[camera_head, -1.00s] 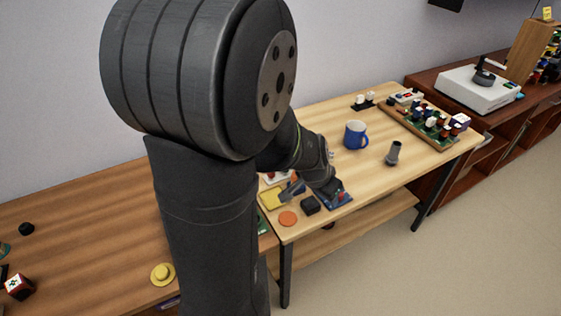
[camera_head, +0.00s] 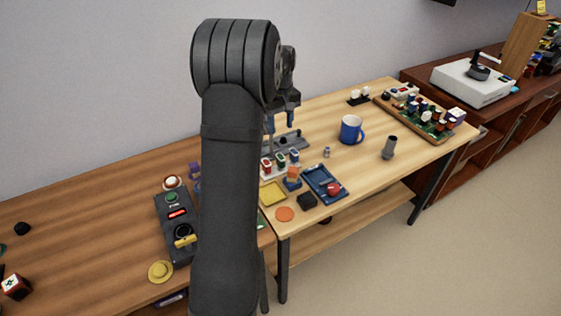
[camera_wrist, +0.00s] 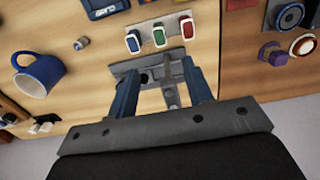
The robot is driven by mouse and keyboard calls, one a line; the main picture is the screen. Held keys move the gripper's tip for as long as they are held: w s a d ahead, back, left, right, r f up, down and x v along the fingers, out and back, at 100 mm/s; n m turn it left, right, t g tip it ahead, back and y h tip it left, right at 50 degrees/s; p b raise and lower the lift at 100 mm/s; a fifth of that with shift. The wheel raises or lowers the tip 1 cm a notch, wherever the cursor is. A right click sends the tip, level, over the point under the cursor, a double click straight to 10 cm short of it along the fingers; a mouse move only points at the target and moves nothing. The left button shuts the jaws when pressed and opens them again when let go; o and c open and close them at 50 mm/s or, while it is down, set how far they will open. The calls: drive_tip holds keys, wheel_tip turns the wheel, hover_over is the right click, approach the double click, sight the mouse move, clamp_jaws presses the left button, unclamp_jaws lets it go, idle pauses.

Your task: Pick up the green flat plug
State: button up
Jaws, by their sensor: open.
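The green flat plug (camera_wrist: 159,35) stands in the middle of a row in a white holder, between a blue plug (camera_wrist: 133,42) and a red plug (camera_wrist: 187,28). In the head view the green plug (camera_head: 280,161) is small, near the left end of the light table. My gripper (camera_wrist: 159,68) is open and empty, with its two blue fingers apart. In the head view my gripper (camera_head: 283,116) hangs above a grey slotted fixture (camera_head: 288,143), behind the plug row. The fixture also shows between and beyond the fingers in the wrist view.
A blue tray (camera_head: 318,178) with a red ball, a yellow tray (camera_head: 273,194), a black block (camera_head: 307,200) and an orange disc (camera_head: 285,214) lie in front of the plugs.

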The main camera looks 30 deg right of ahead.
sight(281, 157)
wheel_tip(281, 157, down, 16)
drive_tip(key=shift+d+r, duration=0.1)
drive_tip(key=shift+r, duration=0.05)
clamp_jaws()
idle(0.4)
drive_tip(key=shift+r, duration=0.15)
